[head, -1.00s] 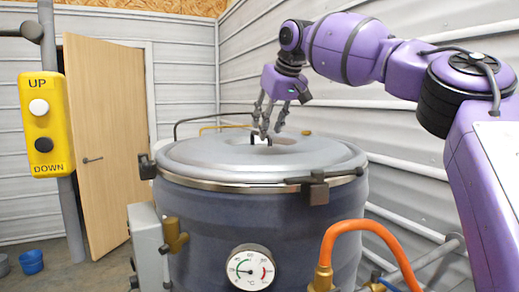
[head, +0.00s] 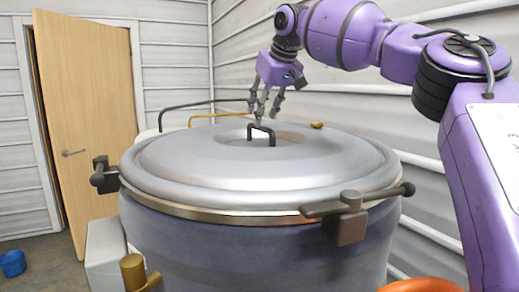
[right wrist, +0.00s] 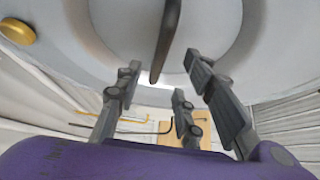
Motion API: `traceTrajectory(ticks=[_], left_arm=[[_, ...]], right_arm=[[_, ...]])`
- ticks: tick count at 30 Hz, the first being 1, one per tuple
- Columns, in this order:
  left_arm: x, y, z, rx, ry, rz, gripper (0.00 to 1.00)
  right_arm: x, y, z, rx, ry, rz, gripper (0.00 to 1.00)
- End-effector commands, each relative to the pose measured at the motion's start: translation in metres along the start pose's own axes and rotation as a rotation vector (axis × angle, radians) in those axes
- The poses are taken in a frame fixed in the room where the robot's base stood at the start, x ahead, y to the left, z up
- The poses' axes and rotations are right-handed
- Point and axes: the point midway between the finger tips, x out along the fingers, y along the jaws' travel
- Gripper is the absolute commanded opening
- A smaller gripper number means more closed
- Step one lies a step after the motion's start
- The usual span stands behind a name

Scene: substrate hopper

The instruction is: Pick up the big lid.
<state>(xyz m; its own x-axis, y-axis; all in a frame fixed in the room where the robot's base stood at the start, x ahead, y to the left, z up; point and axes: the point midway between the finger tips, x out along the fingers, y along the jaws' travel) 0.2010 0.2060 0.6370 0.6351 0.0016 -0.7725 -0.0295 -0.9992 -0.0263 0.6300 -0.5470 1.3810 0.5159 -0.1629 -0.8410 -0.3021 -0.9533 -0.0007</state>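The big lid (head: 200,174) is a round grey metal cover lying on the large drum-shaped vessel (head: 250,250). A dark bent-bar handle (head: 262,131) stands at its middle. My right gripper (head: 263,110) is above and just behind the handle in the head view, fingers spread and pointing down. In the right wrist view the handle (right wrist: 167,40) shows beyond the open fingers (right wrist: 170,95), with nothing between them. The fingers look apart from the handle. My left gripper is not in view.
Dark clamps sit at the lid's rim, on the left (head: 104,174) and front right (head: 346,212). A brass knob (head: 317,125) is on the lid's far side. Rails (head: 200,105) run behind. A wooden door (head: 88,120) and blue bucket (head: 12,263) are at left.

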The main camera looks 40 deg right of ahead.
Motion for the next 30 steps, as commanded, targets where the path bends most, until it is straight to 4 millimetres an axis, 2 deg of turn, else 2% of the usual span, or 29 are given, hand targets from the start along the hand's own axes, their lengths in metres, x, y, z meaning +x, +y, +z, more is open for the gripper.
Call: traceTrajectory(ticks=[5, 15, 23, 25, 30], left_arm=[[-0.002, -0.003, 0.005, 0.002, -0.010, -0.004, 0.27], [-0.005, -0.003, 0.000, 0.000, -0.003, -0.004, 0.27], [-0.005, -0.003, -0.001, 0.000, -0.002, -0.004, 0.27], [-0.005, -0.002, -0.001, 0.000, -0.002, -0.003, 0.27], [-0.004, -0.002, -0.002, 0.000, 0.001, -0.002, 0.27]], right_arm=[[0.021, 0.001, 0.001, 0.001, -0.003, 0.002, 0.36], [0.065, 0.003, 0.001, 0.000, -0.003, 0.002, 0.36], [0.070, 0.002, 0.000, 0.000, 0.000, 0.000, 0.36], [0.070, 0.002, 0.000, 0.000, 0.000, 0.000, 0.31], [0.070, 0.002, 0.000, 0.000, 0.000, 0.000, 0.08]])
